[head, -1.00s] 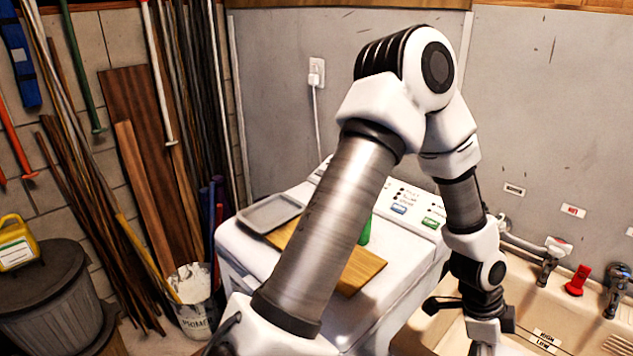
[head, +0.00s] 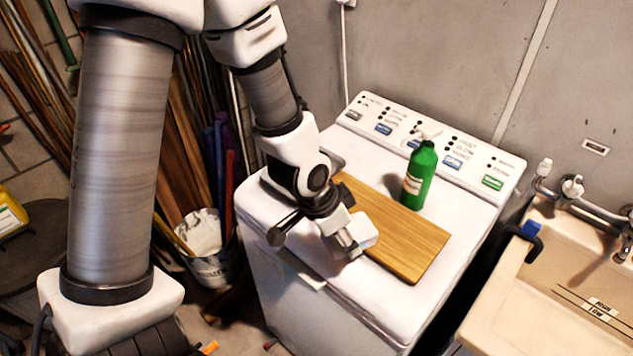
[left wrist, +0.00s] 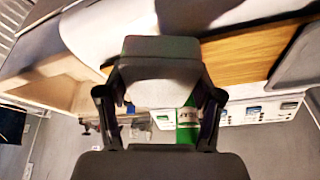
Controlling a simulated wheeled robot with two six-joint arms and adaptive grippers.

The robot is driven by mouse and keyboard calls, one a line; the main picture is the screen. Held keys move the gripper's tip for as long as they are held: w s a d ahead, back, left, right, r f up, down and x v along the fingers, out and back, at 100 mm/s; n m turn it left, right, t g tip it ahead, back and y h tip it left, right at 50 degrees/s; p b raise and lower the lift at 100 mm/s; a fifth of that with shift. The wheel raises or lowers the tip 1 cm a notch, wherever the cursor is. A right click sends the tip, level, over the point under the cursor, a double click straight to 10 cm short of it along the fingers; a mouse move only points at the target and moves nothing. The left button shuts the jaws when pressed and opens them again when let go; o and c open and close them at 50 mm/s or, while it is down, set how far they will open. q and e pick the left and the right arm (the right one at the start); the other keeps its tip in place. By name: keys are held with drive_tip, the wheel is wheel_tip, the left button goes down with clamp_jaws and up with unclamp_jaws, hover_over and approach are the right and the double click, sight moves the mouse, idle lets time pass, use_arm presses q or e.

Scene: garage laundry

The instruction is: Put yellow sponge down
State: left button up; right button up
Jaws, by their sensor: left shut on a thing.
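My left gripper (head: 345,240) is low over the front left part of the white washing machine (head: 400,310), at the near edge of a wooden board (head: 405,245). It is shut on a pale, whitish block (head: 365,230). In the left wrist view the block (left wrist: 160,75) spans the space between the two dark fingers (left wrist: 160,108), with a grey face and a paler face. No yellow shows on it, and I cannot tell if it touches the machine top or the board. My right gripper is not in view.
The machine's control panel (head: 440,145) rises behind. A beige sink (head: 540,310) with taps is at the right. A bucket (head: 205,250) and leaning poles are at the left. The front right machine top is clear.

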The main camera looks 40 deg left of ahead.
use_arm(q)
drive_tip(key=shift+w+f+b, duration=0.1)
drive_tip(key=shift+w+b, duration=0.2)
drive_tip(key=shift+w, duration=0.1)
drive_tip(key=w+a+p, duration=0.5)
drive_tip(key=a+p, duration=0.1)
drive_tip(key=p, duration=0.4)
drive_tip(key=shift+w, duration=0.4)
drive_tip(key=w+a, duration=0.2)
drive_tip(key=w+a+f, duration=0.1)
drive_tip(key=w+a, duration=0.1)
drive_tip(key=shift+w+f+p, duration=0.1)
drive_tip(key=shift+w+p, duration=0.15)
drive_tip(key=shift+p, duration=0.15)
wheel_tip(320, 180, down, 4)
drive_tip(key=b, duration=0.4)
drive_tip(key=shift+s, duration=0.1)
drive_tip(key=shift+r, duration=0.2)
drive_tip(key=shift+f, duration=0.25)
drive_tip(key=o, duration=0.8)
drive_tip(key=shift+r, duration=0.1)
